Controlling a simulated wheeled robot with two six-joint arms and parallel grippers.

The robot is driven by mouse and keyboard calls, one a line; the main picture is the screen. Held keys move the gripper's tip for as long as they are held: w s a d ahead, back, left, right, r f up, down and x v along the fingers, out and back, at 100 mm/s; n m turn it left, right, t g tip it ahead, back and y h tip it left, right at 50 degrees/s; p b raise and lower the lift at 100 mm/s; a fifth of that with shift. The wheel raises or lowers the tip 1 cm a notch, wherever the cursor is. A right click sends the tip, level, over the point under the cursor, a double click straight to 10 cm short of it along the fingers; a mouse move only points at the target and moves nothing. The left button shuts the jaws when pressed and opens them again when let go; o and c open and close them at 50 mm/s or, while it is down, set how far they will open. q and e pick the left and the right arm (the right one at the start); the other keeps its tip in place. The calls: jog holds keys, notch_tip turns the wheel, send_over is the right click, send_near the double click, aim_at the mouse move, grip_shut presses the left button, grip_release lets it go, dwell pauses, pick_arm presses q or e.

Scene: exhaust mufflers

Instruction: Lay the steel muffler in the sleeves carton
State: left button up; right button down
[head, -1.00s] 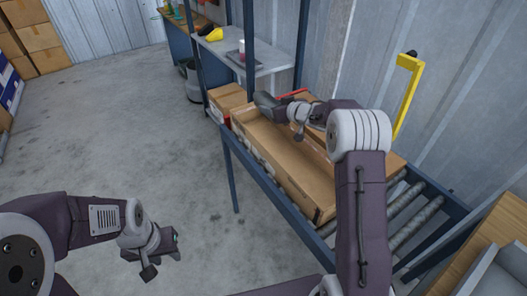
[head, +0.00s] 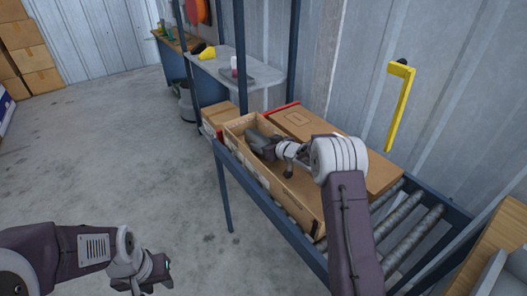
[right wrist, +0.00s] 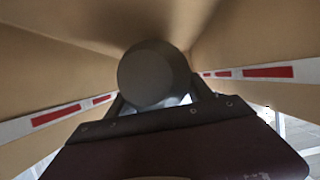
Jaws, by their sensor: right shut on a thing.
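The steel muffler (head: 261,144) is a dark grey rounded body, inside the far part of the long open sleeves carton (head: 308,217). My right gripper (head: 278,149) is shut on the muffler and reaches down between the carton walls. In the right wrist view the muffler's round end (right wrist: 152,74) sits between the fingers, with tan carton walls on both sides. Whether the muffler touches the carton floor is hidden. My left gripper (head: 163,268) hangs over the bare floor at lower left, apart from everything; its jaw gap is unclear.
The carton stands on a roller conveyor (head: 400,222) with a blue frame. A closed brown box (head: 300,122) is beside it toward the wall, and smaller boxes (head: 217,115) stand beyond its far end. The concrete floor at left is clear.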

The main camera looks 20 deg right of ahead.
jog(key=shift+f, duration=0.95)
pick_arm(q)
jog(key=shift+f, duration=0.35)
pick_arm(e)
jog(key=shift+r, duration=0.15)
jog(key=shift+c, duration=2)
grip_release()
jog(key=shift+f, duration=0.2)
jog(key=shift+r, duration=0.1)
